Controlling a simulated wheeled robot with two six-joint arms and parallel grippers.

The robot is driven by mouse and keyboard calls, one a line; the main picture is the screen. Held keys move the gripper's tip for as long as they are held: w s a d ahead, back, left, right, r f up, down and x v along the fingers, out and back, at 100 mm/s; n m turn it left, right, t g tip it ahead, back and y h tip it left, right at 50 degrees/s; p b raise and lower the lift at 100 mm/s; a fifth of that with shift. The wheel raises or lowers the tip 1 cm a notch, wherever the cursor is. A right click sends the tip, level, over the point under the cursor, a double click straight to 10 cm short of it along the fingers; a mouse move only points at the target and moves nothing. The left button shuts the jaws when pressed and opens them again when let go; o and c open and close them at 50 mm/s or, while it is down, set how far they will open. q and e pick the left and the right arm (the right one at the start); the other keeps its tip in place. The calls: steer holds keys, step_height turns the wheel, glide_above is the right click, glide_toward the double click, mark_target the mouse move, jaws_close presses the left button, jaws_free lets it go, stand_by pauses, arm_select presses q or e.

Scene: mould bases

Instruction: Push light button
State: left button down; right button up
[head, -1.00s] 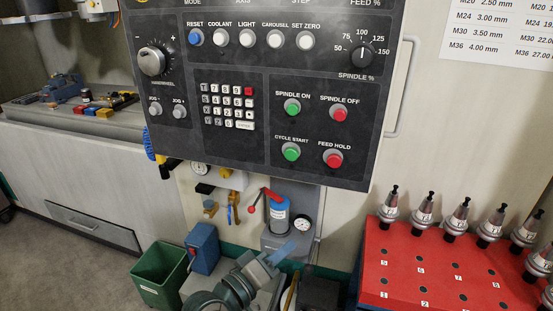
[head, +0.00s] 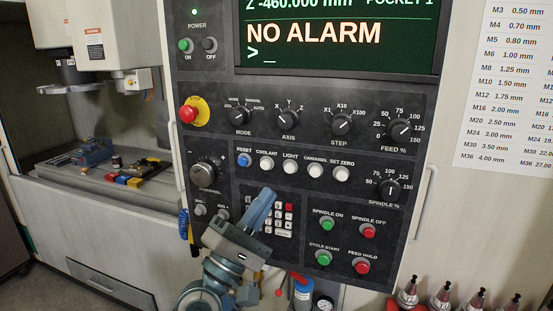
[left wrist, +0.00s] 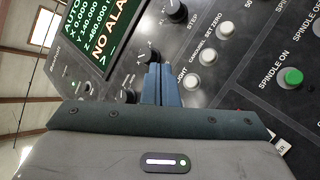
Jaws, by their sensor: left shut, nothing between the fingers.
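The light button (head: 289,168) is a round white button under the LIGHT label on the dark control panel (head: 330,190). It also shows in the left wrist view (left wrist: 191,81), just right of my fingers. My left gripper (head: 266,194) has blue fingers, shut with nothing between them. In the head view its tips are below and left of the light button, in front of the panel near the keypad. I cannot tell the exact gap to the panel. My right gripper is in neither view.
Close neighbours are the white coolant button (head: 266,163), the carousel button (head: 315,171) and the blue reset button (head: 243,160). A red emergency stop (head: 188,114) is at the panel's left. The screen (head: 340,38) reads NO ALARM.

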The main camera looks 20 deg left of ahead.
mark_target(281, 180)
arm_select(q)
steer(key=shift+w, duration=0.1)
stand_by(0.3)
steer(key=w+b, duration=0.1)
steer(key=w, duration=0.3)
steer(key=w+b, duration=0.1)
steer(key=w, duration=0.3)
steer(key=shift+w+d, duration=0.2)
steer(key=shift+w, duration=0.15)
stand_by(1.2)
steer(key=shift+w+b, duration=0.2)
steer(key=shift+b, duration=0.15)
stand_by(0.3)
steer(key=shift+w, duration=0.25)
